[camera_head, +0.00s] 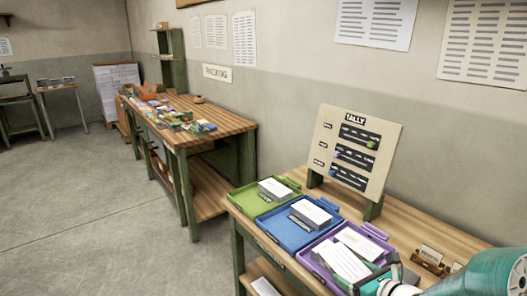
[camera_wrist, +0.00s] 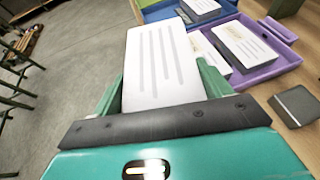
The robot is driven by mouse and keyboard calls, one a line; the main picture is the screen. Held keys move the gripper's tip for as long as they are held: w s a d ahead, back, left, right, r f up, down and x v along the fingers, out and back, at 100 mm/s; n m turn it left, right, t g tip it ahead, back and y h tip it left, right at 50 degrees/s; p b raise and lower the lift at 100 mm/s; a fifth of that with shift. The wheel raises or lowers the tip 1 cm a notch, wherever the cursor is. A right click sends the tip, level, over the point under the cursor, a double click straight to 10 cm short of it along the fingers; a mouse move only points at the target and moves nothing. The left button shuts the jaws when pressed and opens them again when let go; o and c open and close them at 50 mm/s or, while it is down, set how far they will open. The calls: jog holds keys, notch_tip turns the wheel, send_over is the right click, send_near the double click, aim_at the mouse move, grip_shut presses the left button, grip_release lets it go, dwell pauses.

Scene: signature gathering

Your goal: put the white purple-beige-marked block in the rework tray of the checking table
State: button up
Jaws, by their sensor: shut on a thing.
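My gripper (camera_wrist: 165,84) is shut on a white block (camera_wrist: 160,62) with grey printed lines, one green finger on each side. No purple or beige marks are visible on its shown face. In the head view my gripper (camera_head: 378,283) is at the near edge of the purple tray (camera_head: 376,232), and a lined white block (camera_head: 341,262), seemingly the held one, extends over that tray. The wrist view shows the purple tray (camera_wrist: 268,68) to the right of and beyond the block, with white card stacks (camera_wrist: 243,46) inside. I cannot read which tray is for rework.
A blue tray (camera_head: 285,232) and green tray (camera_head: 246,201), each with a card stack, sit beside the purple one on the wooden table. A tally board (camera_head: 352,155) stands behind. A dark grey block (camera_wrist: 296,105) lies right. A cluttered packing table (camera_head: 222,124) stands farther back.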

aim_at(321, 257)
jog(key=shift+m+t+h, duration=0.3)
jog(key=shift+m+h, duration=0.4)
jog(key=w+a, duration=0.4)
jog(key=a, duration=0.1)
jog(key=w+a, duration=0.2)
jog(key=shift+w+a, duration=0.1)
jog(key=shift+a, duration=0.25)
jog(key=shift+w+a, duration=0.2)
jog(key=shift+a, duration=0.2)
jog(key=shift+w+d, duration=0.1)
jog(key=shift+d, duration=0.1)
